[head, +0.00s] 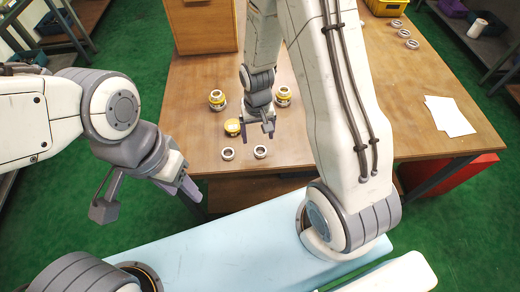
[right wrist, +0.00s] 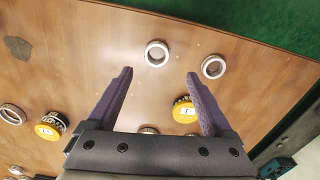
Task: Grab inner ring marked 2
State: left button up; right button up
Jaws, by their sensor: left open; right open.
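No ring with a readable 2 shows. Two plain silver rings lie near the table's front edge: a right one (head: 260,152) and a left one (head: 227,154). In the right wrist view they are one ring (right wrist: 157,53) just beyond the fingertips and another (right wrist: 213,67) beside them. A yellow piece (head: 232,127) with a label like 1 is partly behind a finger in the wrist view (right wrist: 183,110). My right gripper (head: 257,132) is open and empty above the table; its fingers (right wrist: 160,73) are spread. My left gripper (head: 148,200) is open and empty, off the table.
Yellow-and-silver assemblies stand farther back, one left (head: 217,99) and one right (head: 283,95). Several silver rings (head: 404,33) line the table's far right. White paper (head: 450,115) lies on the right. A wooden box (head: 200,25) stands at the back left.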

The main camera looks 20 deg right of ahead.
aim_at(260, 152)
jog(key=f, duration=0.3)
jog(key=f+p, duration=0.1)
jog(key=f, duration=0.1)
jog(key=shift+s+d+f, duration=0.15)
jog(key=shift+s+d, duration=0.05)
jog(key=shift+d, duration=0.1)
jog(key=shift+w+f, duration=0.1)
jog(key=shift+f, duration=0.6)
grip_shut()
